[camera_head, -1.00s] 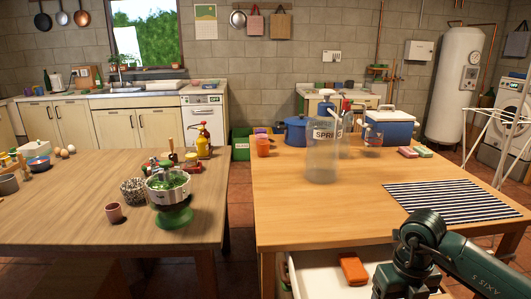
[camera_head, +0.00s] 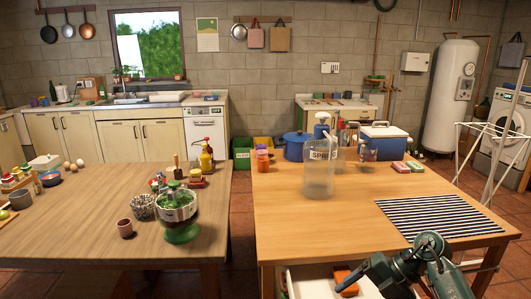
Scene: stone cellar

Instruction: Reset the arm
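My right arm (camera_head: 432,258), dark green, comes in at the lower right, in front of the right table's near edge. A dark tapered end of it (camera_head: 352,281) points down-left over an open white drawer (camera_head: 304,284) and overlaps an orange object (camera_head: 345,275) there. I cannot tell whether this end is the gripper, or whether it touches the orange object. My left arm and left gripper are out of view.
The right wooden table (camera_head: 290,215) holds a clear spray container (camera_head: 318,178), a blue pot (camera_head: 297,146), a cooler (camera_head: 388,140) and a striped mat (camera_head: 438,217). The left table (camera_head: 75,225) holds a green-based bowl (camera_head: 180,215). A gap lies between the tables.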

